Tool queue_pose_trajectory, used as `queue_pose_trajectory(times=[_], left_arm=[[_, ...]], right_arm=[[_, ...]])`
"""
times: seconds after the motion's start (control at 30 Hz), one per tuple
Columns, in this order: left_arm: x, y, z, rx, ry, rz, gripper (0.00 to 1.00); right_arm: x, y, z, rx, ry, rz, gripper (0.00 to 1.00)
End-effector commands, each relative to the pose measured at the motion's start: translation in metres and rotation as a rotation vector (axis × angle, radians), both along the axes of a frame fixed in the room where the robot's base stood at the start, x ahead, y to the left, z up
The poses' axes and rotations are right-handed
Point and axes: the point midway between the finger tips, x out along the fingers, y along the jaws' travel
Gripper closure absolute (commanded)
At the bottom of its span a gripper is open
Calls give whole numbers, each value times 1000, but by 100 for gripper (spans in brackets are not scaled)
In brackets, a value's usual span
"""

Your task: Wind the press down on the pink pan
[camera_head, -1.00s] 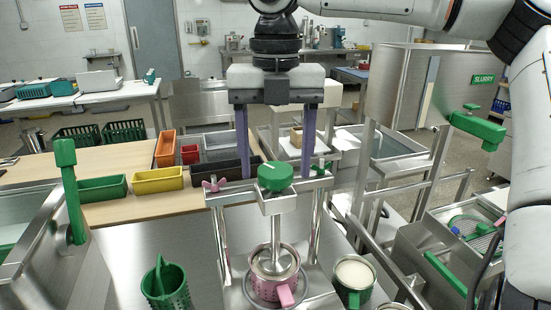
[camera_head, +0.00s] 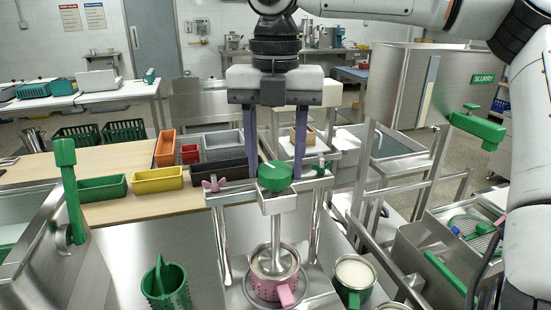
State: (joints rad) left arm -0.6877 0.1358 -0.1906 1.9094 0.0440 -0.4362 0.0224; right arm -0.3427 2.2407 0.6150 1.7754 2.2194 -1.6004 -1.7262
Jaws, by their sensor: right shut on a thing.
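The press has a steel crossbar (camera_head: 238,189) on two posts, with a round green knob (camera_head: 275,177) on top at its middle. A steel shaft (camera_head: 276,230) runs down from the crossbar to a metal disc at the mouth of the pink pan (camera_head: 262,288). The pan is perforated, has a pink handle towards me, and stands on a round base under the press. How deep the disc sits inside is hard to tell. My right gripper (camera_head: 275,172) points down from above, its two purple fingers shut on the green knob from both sides. My left gripper is not in view.
A green perforated basket (camera_head: 166,287) stands left of the press, and a green pot (camera_head: 353,280) with pale contents stands close on its right. A green lever (camera_head: 70,190) rises at the left. Coloured bins (camera_head: 157,180) sit on the wooden table behind.

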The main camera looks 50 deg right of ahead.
Motion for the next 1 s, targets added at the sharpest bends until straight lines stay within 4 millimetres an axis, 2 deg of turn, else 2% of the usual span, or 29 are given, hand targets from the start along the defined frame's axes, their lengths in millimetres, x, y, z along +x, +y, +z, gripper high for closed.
queue_pose_trajectory(times=[1.0], left_arm=[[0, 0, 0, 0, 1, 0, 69]], right_arm=[[0, 0, 1, -2, -2, -936, 76]])
